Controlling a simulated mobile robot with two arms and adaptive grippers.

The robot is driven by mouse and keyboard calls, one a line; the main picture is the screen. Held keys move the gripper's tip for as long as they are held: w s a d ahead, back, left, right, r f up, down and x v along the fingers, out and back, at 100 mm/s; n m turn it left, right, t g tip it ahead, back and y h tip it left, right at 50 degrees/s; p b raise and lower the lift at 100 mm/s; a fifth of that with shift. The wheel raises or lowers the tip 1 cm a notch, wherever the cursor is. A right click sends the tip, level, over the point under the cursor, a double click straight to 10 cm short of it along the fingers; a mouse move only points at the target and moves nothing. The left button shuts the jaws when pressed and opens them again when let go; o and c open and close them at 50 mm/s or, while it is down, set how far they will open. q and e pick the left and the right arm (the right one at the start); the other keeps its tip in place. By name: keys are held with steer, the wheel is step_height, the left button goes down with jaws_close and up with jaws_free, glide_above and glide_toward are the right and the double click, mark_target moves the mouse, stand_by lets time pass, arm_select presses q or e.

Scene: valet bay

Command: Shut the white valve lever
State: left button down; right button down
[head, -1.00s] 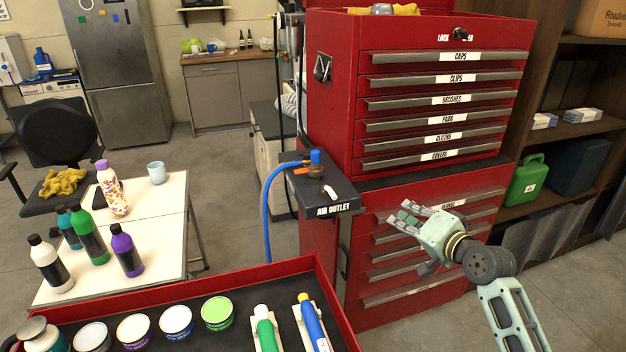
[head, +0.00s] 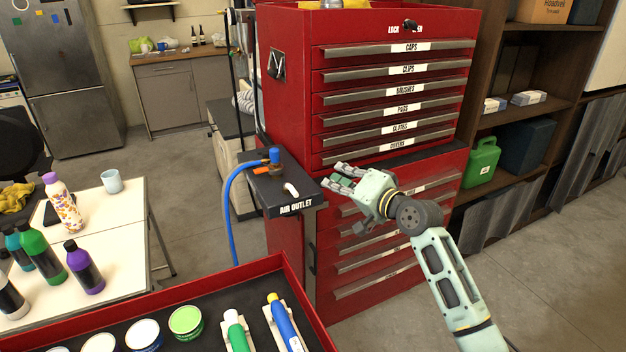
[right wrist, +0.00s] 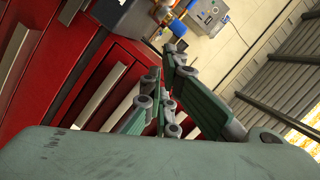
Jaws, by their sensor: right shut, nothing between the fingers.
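The white valve lever (head: 290,189) sticks out above the dark air outlet box (head: 262,196) on the left side of the red tool cabinet. Behind it are a brass-coloured fitting (head: 268,172) and a blue connector (head: 275,155). My right gripper (head: 338,178) is shut and empty, just right of the box, in front of the cabinet drawers, with a gap to the lever. In the right wrist view my right gripper's fingers (right wrist: 163,70) point towards the box (right wrist: 125,14) and the blue connector (right wrist: 178,28). I cannot make out the lever there. My left gripper is out of view.
The red tool cabinet (head: 385,148) stands right behind my right gripper, its drawer handles projecting. A blue hose (head: 229,210) hangs from the outlet. A red tray (head: 285,262) with cans and tubes is in front. A white table (head: 120,215) with bottles stands left.

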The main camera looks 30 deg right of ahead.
mark_target(291, 190)
steer(key=w+a+f+p, duration=0.2)
steer(key=w+a+f, duration=0.1)
steer(key=w+a, duration=0.1)
steer(key=shift+w, duration=0.7)
